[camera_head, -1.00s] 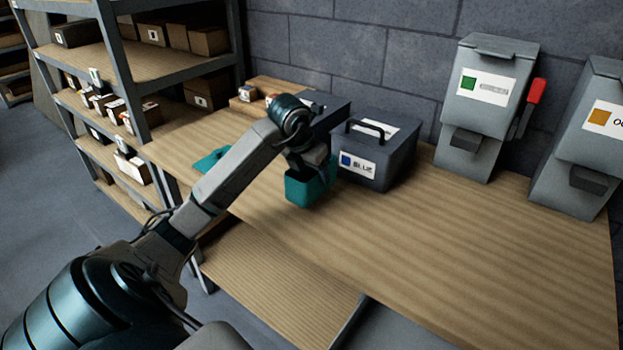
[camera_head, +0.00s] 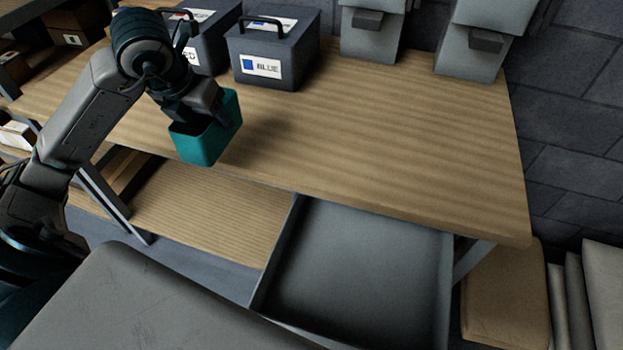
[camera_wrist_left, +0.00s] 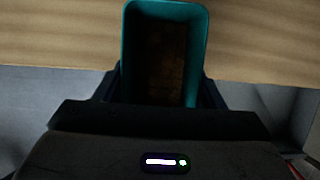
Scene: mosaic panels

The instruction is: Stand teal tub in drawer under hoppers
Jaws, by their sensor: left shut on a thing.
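The teal tub (camera_head: 203,148) is upright in the head view, near the front edge of the bench. My left gripper (camera_head: 222,112) is shut on its wall. In the left wrist view the tub (camera_wrist_left: 205,50) shows between the fingers from above, with dark brownish contents or a dark bottom. The open grey drawer (camera_head: 365,265) sticks out under the bench front, right of the tub, and its visible floor is bare. The lower parts of two grey hoppers (camera_head: 375,35) stand at the back of the bench. My right gripper is out of view.
A dark box labelled BLUE (camera_head: 272,50) and another dark box (camera_head: 205,35) stand behind the tub. The wooden bench top (camera_head: 400,130) is clear to the right. A lower wooden shelf (camera_head: 210,210) lies left of the drawer. A tan block (camera_head: 507,295) stands right.

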